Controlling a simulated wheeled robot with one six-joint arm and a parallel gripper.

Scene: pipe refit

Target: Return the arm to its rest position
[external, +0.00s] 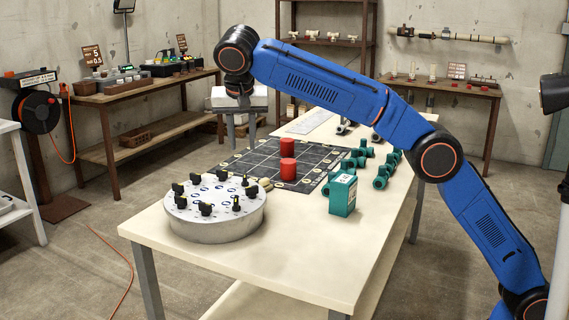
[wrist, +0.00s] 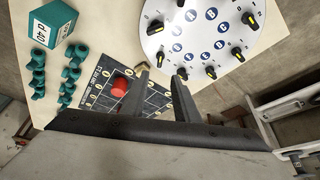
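My gripper (external: 241,136) hangs from my blue arm (external: 325,80), above the far left part of the table, fingers pointing down. In the wrist view its two fingers (wrist: 162,72) are apart with nothing between them. The arm is raised and bent over the table. Below lies a dark gridded mat (external: 225,165) with two red cylinders, one (external: 287,147) directly above the other (external: 287,168) in the picture; I cannot tell whether they are stacked. The wrist view shows one red cylinder (wrist: 119,88) left of the fingers.
A round dial board (external: 215,222) with black knobs stands at the table's near left. A green box (external: 343,194) and several green fittings (external: 383,176) are on the right. A small brass fitting (external: 266,184) lies by the mat. The table's near right top is clear.

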